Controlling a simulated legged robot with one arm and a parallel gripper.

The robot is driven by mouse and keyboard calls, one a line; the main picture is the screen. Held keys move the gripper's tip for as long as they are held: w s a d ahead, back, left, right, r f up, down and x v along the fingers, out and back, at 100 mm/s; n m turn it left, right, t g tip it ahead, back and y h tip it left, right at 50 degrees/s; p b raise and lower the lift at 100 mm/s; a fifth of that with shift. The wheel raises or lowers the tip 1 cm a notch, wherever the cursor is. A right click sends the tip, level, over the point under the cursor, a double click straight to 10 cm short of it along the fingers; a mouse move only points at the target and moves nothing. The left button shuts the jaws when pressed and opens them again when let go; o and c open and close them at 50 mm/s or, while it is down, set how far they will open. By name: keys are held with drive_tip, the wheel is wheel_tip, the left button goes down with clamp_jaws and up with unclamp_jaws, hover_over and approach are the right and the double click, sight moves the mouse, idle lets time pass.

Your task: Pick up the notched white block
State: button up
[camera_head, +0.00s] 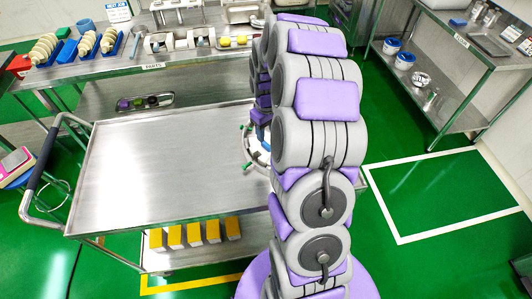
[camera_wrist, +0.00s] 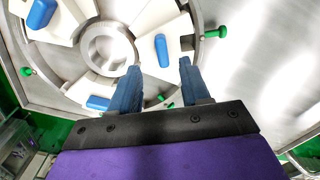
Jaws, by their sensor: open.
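In the wrist view, white blocks with blue grips sit in a round metal ring (camera_wrist: 205,22) around a central steel hub. One white block (camera_wrist: 178,30) with an upright blue grip (camera_wrist: 161,50) lies ahead of my fingers. Other white blocks are at the upper left (camera_wrist: 68,18) and lower left (camera_wrist: 80,88). I cannot tell which one is notched. My gripper (camera_wrist: 159,68) is open, its two blue fingers on either side of the line to the upright blue grip, holding nothing visible. In the head view my arm hides most of the ring (camera_head: 247,148).
The ring lies on a steel cart (camera_head: 165,165) with a bare top to its left. Green knobs (camera_wrist: 215,32) stick out from the ring. Yellow boxes (camera_head: 194,234) stand on the cart's lower shelf. A parts bench (camera_head: 190,62) is behind, and a rack (camera_head: 470,50) is at right.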

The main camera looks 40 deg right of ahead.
sight(266, 143)
drive_tip(key=shift+a+f, duration=0.15)
drive_tip(key=shift+f, duration=0.3)
wheel_tip(266, 143, down, 4)
drive_tip(key=shift+f+b, duration=0.25)
drive_tip(key=shift+b, duration=0.65)
clamp_jaws()
idle(0.5)
